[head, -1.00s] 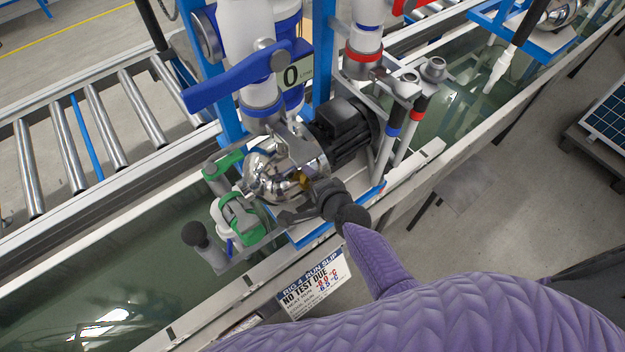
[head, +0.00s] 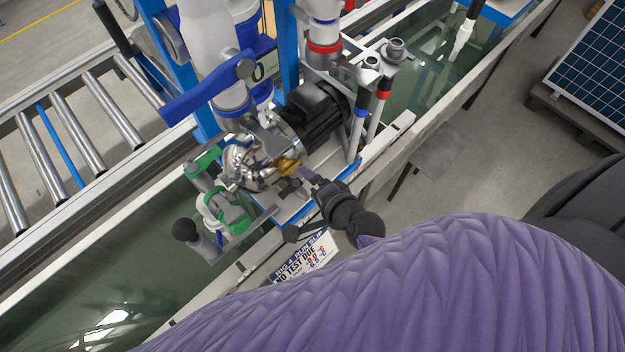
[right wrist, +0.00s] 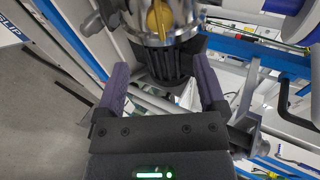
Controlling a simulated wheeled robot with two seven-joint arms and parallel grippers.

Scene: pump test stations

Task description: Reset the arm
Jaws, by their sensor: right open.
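My right arm (head: 420,290), in a purple quilted sleeve, reaches in from the lower right of the head view. Its dark gripper (head: 297,181) is at the front of a shiny metal pump (head: 248,165), near a brass-yellow part (head: 288,167). In the right wrist view the two purple fingers (right wrist: 162,82) stand wide apart with nothing held between them. The pump's metal body (right wrist: 165,22) and yellow part (right wrist: 158,20) lie beyond the fingertips. I cannot tell whether any finger touches the pump. My left gripper is not in view.
A black motor (head: 317,112), green-handled valves (head: 232,214) and a blue lever (head: 208,92) crowd the station. A slip sign (head: 303,262) hangs on the tank's front rail. A roller conveyor (head: 75,135) runs behind at left. A solar panel (head: 592,65) stands at right, beyond open floor.

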